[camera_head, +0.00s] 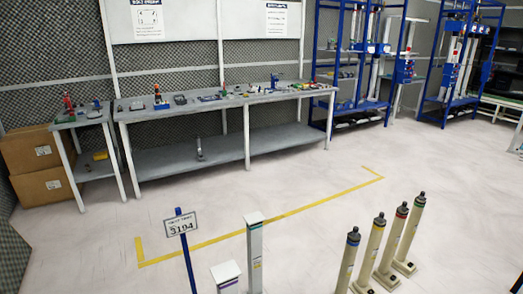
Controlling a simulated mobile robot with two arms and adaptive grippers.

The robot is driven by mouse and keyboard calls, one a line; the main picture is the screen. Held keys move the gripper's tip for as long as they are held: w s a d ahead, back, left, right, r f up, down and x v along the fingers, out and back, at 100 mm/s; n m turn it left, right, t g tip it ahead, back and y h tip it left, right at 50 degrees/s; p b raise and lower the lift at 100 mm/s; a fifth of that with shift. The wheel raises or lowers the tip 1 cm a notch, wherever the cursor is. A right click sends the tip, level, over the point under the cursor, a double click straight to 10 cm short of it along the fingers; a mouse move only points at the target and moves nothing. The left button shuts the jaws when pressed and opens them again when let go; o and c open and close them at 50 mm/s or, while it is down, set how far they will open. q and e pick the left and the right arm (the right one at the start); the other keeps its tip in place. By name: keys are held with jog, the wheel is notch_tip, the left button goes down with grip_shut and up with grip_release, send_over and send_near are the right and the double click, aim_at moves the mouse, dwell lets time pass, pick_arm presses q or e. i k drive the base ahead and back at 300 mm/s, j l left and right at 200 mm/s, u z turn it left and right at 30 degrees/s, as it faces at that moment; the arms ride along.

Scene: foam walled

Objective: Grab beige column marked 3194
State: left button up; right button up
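A sign reading 3194 (181,225) is on a blue post (189,262) in the lower middle of the head view. Just right of it stands an upright beige square column (254,258) with a green band near its top. A shorter-looking pale column top (226,273) shows at the bottom edge, between the post and that column; its lower part is cut off. I cannot read a number on either column. Neither of my grippers is in view.
Several round beige posts with dark tops (393,246) stand at the lower right. Yellow floor tape (300,210) runs behind the columns. A long workbench (230,99) with tools is at the back, cardboard boxes (40,187) at left, blue racks (372,72) at right. The middle floor is clear.

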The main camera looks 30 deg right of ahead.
aim_at(361, 285)
jog(key=z, duration=1.8)
jog(key=i+l+u, duration=0.2)
jog(key=i+l, duration=0.4)
jog(key=i, duration=0.1)
